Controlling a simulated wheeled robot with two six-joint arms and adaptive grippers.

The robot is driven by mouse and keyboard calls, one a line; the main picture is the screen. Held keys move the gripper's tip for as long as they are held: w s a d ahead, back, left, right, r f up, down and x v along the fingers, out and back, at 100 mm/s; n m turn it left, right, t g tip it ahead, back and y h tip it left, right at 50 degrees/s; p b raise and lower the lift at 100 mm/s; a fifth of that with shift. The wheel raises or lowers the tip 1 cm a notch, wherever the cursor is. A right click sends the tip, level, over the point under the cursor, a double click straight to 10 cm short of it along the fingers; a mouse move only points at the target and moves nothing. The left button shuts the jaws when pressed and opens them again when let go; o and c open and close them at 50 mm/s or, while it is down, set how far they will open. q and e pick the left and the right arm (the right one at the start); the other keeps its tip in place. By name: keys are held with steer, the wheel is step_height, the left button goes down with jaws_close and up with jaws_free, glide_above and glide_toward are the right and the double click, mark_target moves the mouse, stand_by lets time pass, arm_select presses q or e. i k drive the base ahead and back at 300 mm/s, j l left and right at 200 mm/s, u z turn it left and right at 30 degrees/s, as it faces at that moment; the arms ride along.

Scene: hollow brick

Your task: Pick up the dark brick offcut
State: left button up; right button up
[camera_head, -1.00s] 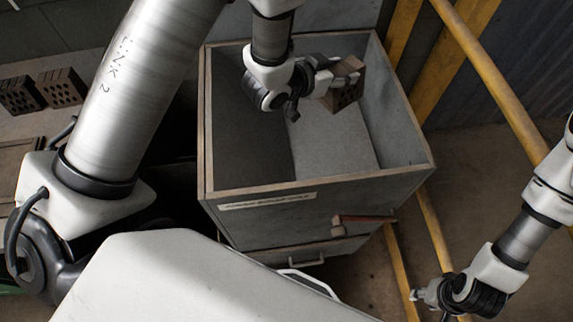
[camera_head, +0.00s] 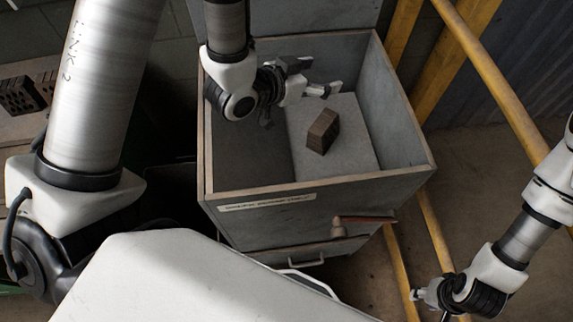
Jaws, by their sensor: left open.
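A dark brown brick offcut (camera_head: 322,131) lies tilted inside the open grey bin (camera_head: 312,186), on its pale floor. My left gripper (camera_head: 322,76) is over the bin, up and to the left of the offcut in the picture. Its fingers are open and empty, apart from the offcut. My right gripper (camera_head: 418,294) is low at the right, outside the bin; it is too small to tell whether its fingers are open.
Dark perforated bricks (camera_head: 20,96) lie on a surface at the far left. A hammer-like tool (camera_head: 362,219) is at the bin's front. Yellow rails (camera_head: 490,80) stand to the right. The bin's raised rim surrounds the offcut.

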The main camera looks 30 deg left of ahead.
mark_target(19, 96)
steer(key=k, duration=1)
